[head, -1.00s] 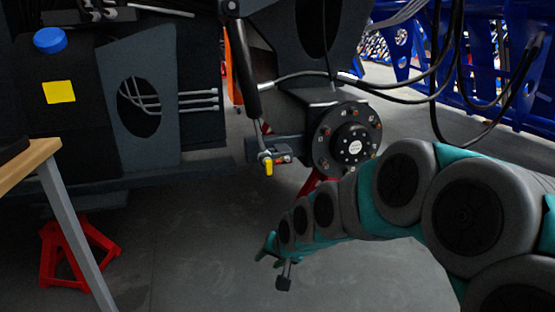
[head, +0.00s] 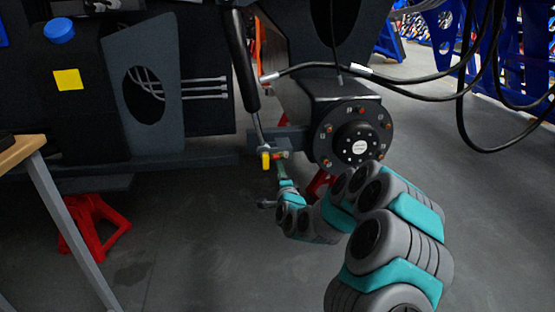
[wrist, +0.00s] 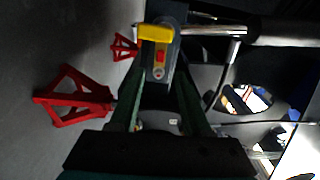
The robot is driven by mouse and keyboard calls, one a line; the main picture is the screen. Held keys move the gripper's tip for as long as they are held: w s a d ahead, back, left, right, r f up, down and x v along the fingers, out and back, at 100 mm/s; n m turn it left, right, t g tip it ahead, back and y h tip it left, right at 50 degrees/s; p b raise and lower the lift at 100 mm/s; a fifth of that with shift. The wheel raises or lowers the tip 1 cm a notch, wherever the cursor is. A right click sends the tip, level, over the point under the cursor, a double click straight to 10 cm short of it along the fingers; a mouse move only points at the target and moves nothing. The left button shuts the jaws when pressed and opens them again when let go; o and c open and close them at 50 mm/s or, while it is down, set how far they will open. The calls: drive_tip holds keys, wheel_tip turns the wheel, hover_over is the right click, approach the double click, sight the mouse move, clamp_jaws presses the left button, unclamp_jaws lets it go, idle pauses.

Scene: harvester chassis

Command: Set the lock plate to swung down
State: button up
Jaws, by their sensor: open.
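A small yellow plate (head: 266,159), likely the lock plate, sits at the end of a grey bracket beside the lower end of the black cylinder. In the head view it hangs roughly downward. In the wrist view the yellow plate (wrist: 155,33) lies across the bracket end, with a small red part (wrist: 159,57) next to it. My gripper (head: 282,168) is close below and right of the yellow plate. In the wrist view my gripper (wrist: 160,75) is open, its two green fingers on either side of the bracket and the yellow plate beyond the tips. Contact cannot be told.
A round black hub (head: 354,140) with bolts is just right of the bracket. The black cylinder (head: 240,60) comes down from above. Hoses hang at the upper right. A red stand (head: 92,225) and a wooden-topped table (head: 20,150) are at the left. The floor below is clear.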

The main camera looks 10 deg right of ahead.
sight(276, 159)
drive_tip(key=shift+w, duration=3.85)
clamp_jaws()
